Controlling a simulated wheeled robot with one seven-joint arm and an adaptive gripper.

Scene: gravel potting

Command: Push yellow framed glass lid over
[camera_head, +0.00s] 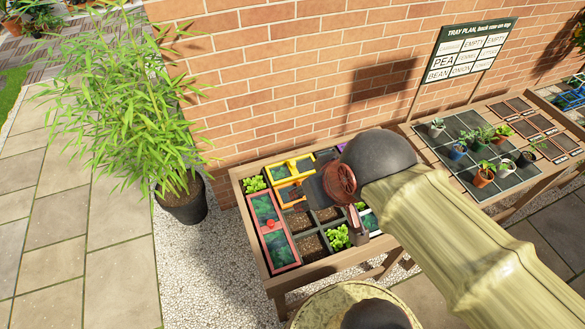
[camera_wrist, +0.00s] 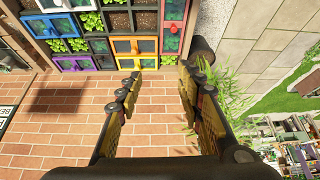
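The yellow framed glass lid (camera_head: 280,172) is in the back row of the wooden bed, near its left end, and lies over a cell. In the wrist view the yellow lid (camera_wrist: 135,62) shows beyond the fingertips, near the brick wall. My gripper (camera_wrist: 160,77) is open and empty, its two fingers wide apart with brick and the lid seen between them. No touch on the lid shows. In the head view my arm hides much of the gripper and part of the bed.
An orange framed lid (camera_head: 288,194) lies in front of the yellow one. A long red framed lid (camera_head: 282,250) is at the left edge. Bushy green seedlings (camera_head: 255,184) fill the back left corner. A brick wall (camera_head: 260,90) stands close behind; a tall potted bamboo (camera_head: 183,203) stands left.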

